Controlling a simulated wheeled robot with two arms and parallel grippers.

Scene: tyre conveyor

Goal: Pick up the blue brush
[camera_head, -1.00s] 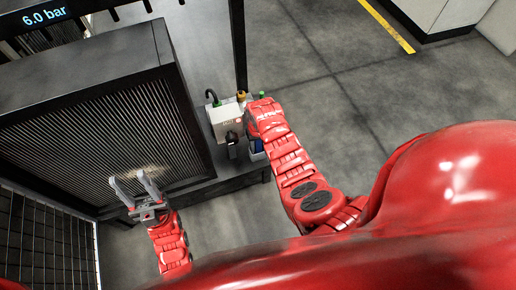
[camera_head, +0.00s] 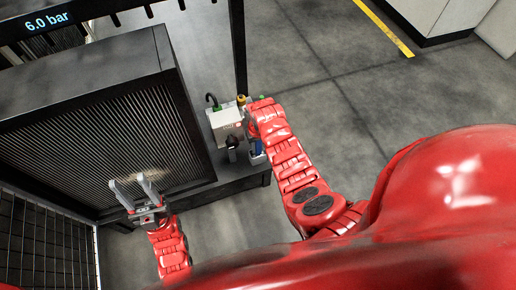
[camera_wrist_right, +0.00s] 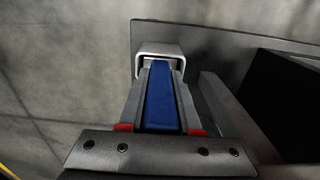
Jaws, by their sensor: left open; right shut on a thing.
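The blue brush (camera_wrist_right: 162,98) shows in the right wrist view as a long blue handle running away from me. My right gripper (camera_wrist_right: 162,72) is shut on it, one grey finger along each side. The far end of the handle reaches a light grey square holder (camera_wrist_right: 142,48); the bristles are not visible. In the head view only a small blue piece of the brush (camera_head: 258,147) shows beside my red right wrist, which hides most of that gripper. My left gripper (camera_head: 131,181) is open and empty, in front of the ribbed dark panel.
A white box (camera_head: 227,122) with a dark hose stands left of my right wrist, by a black post (camera_head: 238,45). The large dark ribbed machine (camera_head: 110,135) fills the left. Wire mesh (camera_head: 45,245) is at the lower left.

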